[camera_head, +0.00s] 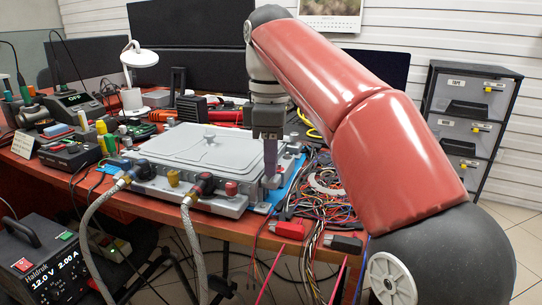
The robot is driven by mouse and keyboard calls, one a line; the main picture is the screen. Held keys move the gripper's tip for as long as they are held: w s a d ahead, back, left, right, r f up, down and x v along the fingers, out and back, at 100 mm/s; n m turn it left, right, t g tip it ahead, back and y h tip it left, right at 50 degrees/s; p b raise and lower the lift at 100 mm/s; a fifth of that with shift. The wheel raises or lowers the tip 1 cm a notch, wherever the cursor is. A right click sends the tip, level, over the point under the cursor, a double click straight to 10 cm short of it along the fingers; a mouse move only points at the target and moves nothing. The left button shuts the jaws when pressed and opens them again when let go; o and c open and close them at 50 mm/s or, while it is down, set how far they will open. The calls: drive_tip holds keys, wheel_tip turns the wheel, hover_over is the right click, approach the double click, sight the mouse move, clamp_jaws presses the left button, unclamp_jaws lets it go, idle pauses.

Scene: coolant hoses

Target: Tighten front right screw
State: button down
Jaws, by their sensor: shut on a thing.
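The grey coolant unit (205,152) lies flat on a blue mat on the red table, with a raised lid plate on top. My gripper (270,172) points straight down over its front right corner. Its jaws are shut on the front right screw (272,182), a small grey piece at that corner, mostly hidden by the fingers. How deep the screw sits cannot be seen. Two braided hoses (194,237) attach to the unit's front by blue and dark red-and-black connectors. A red cap (231,188) and a brass fitting (173,178) are also on the front side.
Tangled wires (318,190) and red and black clips (288,229) lie right of the unit. A power supply (38,262) stands at lower left. Tools and a lamp (135,62) crowd the left and back. A drawer cabinet (468,120) stands at right, beyond my arm.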

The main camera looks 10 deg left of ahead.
drive_tip(key=shift+r+m+p, duration=0.15)
drive_tip(key=shift+m+p, duration=0.25)
drive_tip(key=shift+p, duration=0.15)
drive_tip(key=shift+r+m+p, duration=0.1)
drive_tip(key=shift+m+p, duration=0.9)
drive_tip(key=shift+p, duration=0.05)
drive_tip(key=m+p, duration=0.4)
drive_tip(key=m, duration=0.1)
drive_tip(key=m+p, duration=0.1)
drive_tip(key=m, duration=0.4)
drive_tip(key=shift+f, duration=0.2)
drive_tip(key=m, duration=0.5)
drive_tip(key=c, duration=1.3)
unclamp_jaws()
